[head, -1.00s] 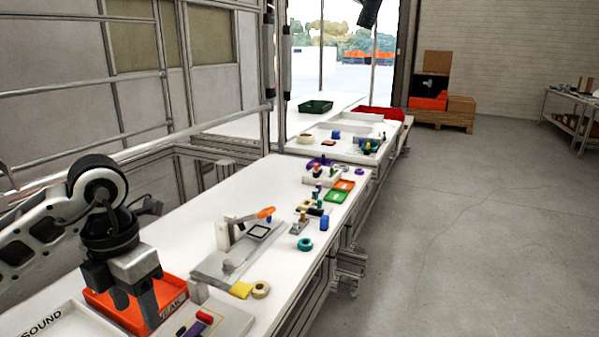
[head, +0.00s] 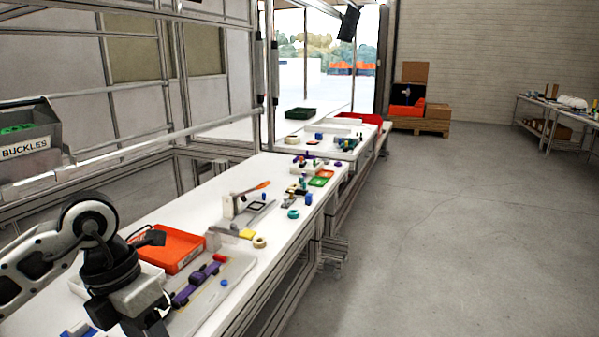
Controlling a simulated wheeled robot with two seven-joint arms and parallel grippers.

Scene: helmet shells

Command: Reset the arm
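My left arm comes in from the lower left, and its gripper (head: 148,328) points down over the near end of the white workbench (head: 150,215). The fingertips are at or past the bottom edge of the picture, so I cannot tell whether they are apart or closed. No object shows in the gripper. A grey tray (head: 232,278) with a purple strap-like part (head: 196,284) lies just right of it. My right arm and gripper are not in view.
An orange bin (head: 168,250) stands behind the gripper. A grey bin marked BUCKLES (head: 28,140) hangs at left. A lever fixture (head: 236,205), tape roll (head: 259,242) and small parts lie farther along the bench. The floor (head: 440,230) at right is clear.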

